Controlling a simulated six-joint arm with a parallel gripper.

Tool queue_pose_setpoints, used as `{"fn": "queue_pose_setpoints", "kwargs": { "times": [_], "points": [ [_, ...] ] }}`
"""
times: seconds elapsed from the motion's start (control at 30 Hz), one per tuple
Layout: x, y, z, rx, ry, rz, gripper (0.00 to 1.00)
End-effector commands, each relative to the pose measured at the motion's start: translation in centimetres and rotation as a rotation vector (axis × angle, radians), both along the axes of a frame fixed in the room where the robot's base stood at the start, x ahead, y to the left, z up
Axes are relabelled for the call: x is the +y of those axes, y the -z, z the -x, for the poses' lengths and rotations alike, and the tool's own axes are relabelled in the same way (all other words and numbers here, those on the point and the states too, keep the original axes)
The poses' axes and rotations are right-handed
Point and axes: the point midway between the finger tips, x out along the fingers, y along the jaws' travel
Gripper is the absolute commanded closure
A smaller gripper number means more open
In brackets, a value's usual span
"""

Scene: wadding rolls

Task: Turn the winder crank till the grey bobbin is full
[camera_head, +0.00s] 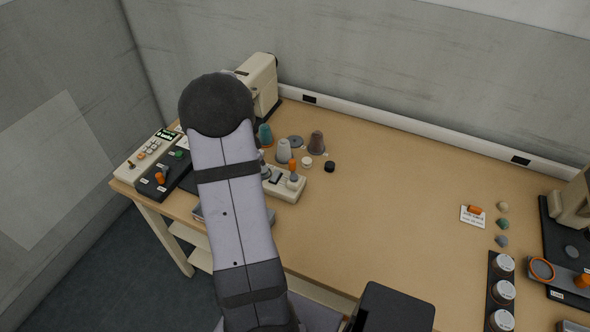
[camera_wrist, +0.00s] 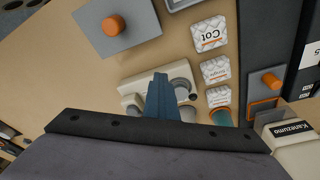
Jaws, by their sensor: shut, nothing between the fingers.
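The small cream winder (camera_head: 283,188) sits on the table just right of my arm, with an orange-topped crank handle (camera_head: 293,166) standing up from it. In the wrist view, a cream block that looks like the winder (camera_wrist: 135,92) lies under my fingers, with grey round parts on its right; I cannot tell which is the bobbin or how full it is. My gripper (camera_wrist: 164,92) is shut and empty, its dark blue fingers over the cream block. I cannot tell whether they touch it. My arm hides the fingers in the head view.
A pale cone (camera_head: 284,151), a brown cone (camera_head: 316,143) and a teal cone (camera_head: 265,134) stand behind the winder. A cream machine (camera_head: 262,80) is at the back. Control boxes (camera_head: 160,172) are left of my arm. White-topped jars (camera_head: 503,291) stand right.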

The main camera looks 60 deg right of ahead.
Motion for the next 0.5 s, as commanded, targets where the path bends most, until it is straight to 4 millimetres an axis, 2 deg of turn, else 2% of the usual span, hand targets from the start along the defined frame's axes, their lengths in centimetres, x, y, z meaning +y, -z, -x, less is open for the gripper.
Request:
{"fn": "queue_pose_setpoints", "kwargs": {
  "times": [0.07, 0.1, 0.23, 0.5],
  "points": [
    [0.0, -0.01, -0.02, 0.0, 0.0, 0.0, 1.0],
    [0.0, -0.01, -0.02, 0.0, 0.0, 0.0, 0.97],
    [0.01, -0.01, -0.03, 0.0, 0.0, 0.0, 0.66],
    [0.01, -0.02, -0.04, 0.0, 0.0, 0.0, 0.66]
  ]
}}
